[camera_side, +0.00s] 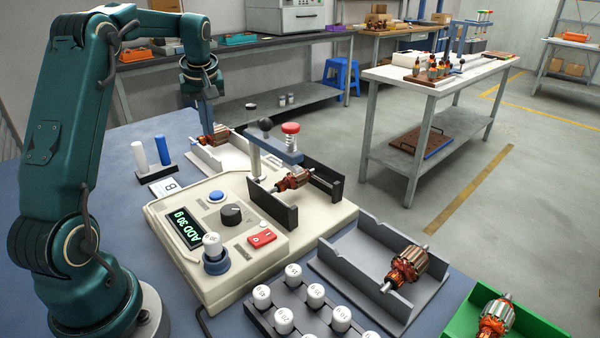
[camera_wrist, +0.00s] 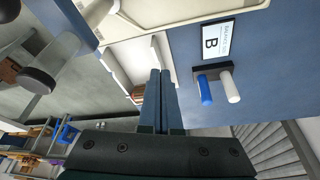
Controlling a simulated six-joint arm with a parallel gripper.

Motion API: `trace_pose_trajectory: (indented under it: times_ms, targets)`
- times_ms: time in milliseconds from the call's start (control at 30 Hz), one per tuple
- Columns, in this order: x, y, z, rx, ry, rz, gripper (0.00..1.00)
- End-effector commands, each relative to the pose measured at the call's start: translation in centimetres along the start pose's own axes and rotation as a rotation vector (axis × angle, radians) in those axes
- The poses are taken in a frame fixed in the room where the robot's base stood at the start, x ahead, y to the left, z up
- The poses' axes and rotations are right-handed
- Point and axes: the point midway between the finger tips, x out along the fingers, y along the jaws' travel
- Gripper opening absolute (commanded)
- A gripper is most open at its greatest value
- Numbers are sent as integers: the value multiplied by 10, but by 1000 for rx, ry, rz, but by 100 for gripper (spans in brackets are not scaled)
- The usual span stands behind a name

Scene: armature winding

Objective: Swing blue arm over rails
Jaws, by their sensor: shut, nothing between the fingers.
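The blue arm (camera_side: 277,147) reaches from an upright metal post (camera_side: 254,152) on the cream machine. It carries a black ball knob (camera_side: 265,124) and a red-capped plunger (camera_side: 291,129).
The cream machine (camera_side: 220,187) bears a display reading ADD 30 g. A blue and a white peg (camera_side: 140,154) stand in a holder behind it. A weight rack (camera_side: 300,310), a grey tray (camera_side: 345,255) with an armature and a green tray (camera_side: 540,325) lie in front.

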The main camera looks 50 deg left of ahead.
Motion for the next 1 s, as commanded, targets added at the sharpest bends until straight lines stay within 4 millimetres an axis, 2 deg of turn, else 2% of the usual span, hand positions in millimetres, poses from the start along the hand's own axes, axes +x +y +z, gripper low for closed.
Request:
trace_pose_trajectory:
  times_ms: [233,500,600,900,1000]
  targets:
    - [7,0,-26,-3,1,-1,0]
    - [-49,0,-27,-2,6,2,0]
    - [-64,0,-26,-2,4,0,0]
    - [-93,0,-25,-2,2,0,0]
    - [-110,11,-20,29,32,31,0]
